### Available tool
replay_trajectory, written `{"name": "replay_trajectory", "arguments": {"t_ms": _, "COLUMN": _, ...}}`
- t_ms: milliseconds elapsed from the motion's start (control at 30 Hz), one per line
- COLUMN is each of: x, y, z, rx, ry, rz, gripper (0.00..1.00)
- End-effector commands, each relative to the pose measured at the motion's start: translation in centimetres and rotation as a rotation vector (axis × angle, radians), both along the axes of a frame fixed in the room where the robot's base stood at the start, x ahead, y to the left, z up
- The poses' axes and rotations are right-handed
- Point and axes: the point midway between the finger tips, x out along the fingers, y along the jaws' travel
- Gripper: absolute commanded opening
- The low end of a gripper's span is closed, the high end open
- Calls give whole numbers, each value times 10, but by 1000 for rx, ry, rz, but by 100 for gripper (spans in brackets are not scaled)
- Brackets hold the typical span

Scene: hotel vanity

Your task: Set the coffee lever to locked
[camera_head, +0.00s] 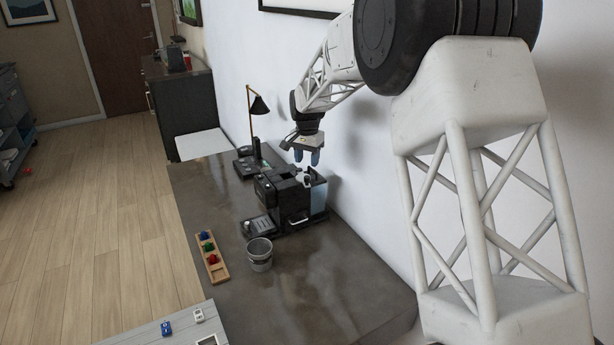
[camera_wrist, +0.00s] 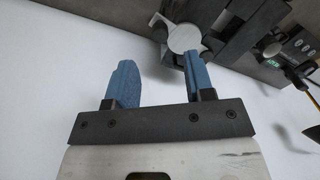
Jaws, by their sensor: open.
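The black coffee machine (camera_head: 283,203) stands on the dark counter against the wall. A small pale part (camera_head: 303,179) shows on its top, but I cannot tell whether it is the lever or how the lever is set. My gripper (camera_head: 307,158) is above the machine's top, pointing down, with its blue fingers apart and nothing between them. In the wrist view my gripper (camera_wrist: 158,62) is open, and a pale round disc (camera_wrist: 185,38) on a dark part shows just beyond the right fingertip. I cannot tell whether they touch.
A grey cup (camera_head: 259,254) stands in front of the machine. A wooden tray (camera_head: 222,270) with coloured pieces lies to its left. A black lamp (camera_head: 258,106) stands behind the machine. The wall is close on the right; the counter's front (camera_head: 330,290) is clear.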

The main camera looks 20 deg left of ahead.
Motion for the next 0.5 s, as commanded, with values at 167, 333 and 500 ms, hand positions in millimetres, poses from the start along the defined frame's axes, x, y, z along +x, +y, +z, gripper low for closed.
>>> {"name": "replay_trajectory", "arguments": {"t_ms": 167, "x": 0, "y": 0, "z": -20, "rx": -1, "ry": 0, "rz": 0, "gripper": 49}}
{"name": "replay_trajectory", "arguments": {"t_ms": 333, "x": 0, "y": 0, "z": -41, "rx": -1, "ry": 1, "rz": 0, "gripper": 49}}
{"name": "replay_trajectory", "arguments": {"t_ms": 500, "x": 0, "y": 0, "z": -57, "rx": 0, "ry": -1, "rz": 0, "gripper": 49}}
